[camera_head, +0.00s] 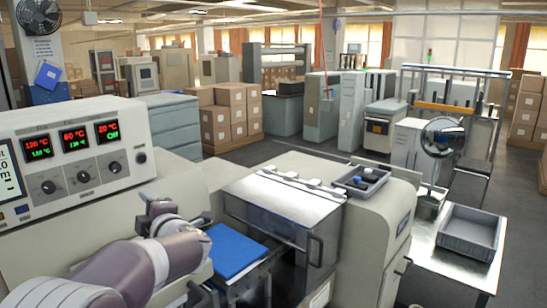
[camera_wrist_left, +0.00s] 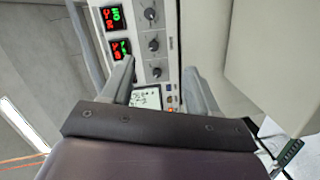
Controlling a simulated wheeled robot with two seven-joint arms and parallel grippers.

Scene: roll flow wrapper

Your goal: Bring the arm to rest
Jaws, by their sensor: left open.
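My left arm (camera_head: 130,268) comes in from the lower left in the head view and bends up in front of the wrapper machine. Its wrist end (camera_head: 163,212) is raised beside the control panel, and the fingers are hard to make out there. In the left wrist view my left gripper (camera_wrist_left: 163,78) is open, with two grey fingers apart and nothing between them. Beyond the fingers is the control panel (camera_wrist_left: 158,50) with its knobs, red and green displays and small screen. My right gripper is not in view.
The control panel (camera_head: 75,165) stands close on the left. A blue pad (camera_head: 235,250) lies right of my arm, beside a clear-lidded machine housing (camera_head: 285,210). A small dark tray (camera_head: 360,179) sits on the machine. An empty grey bin (camera_head: 468,232) stands on a side table at right.

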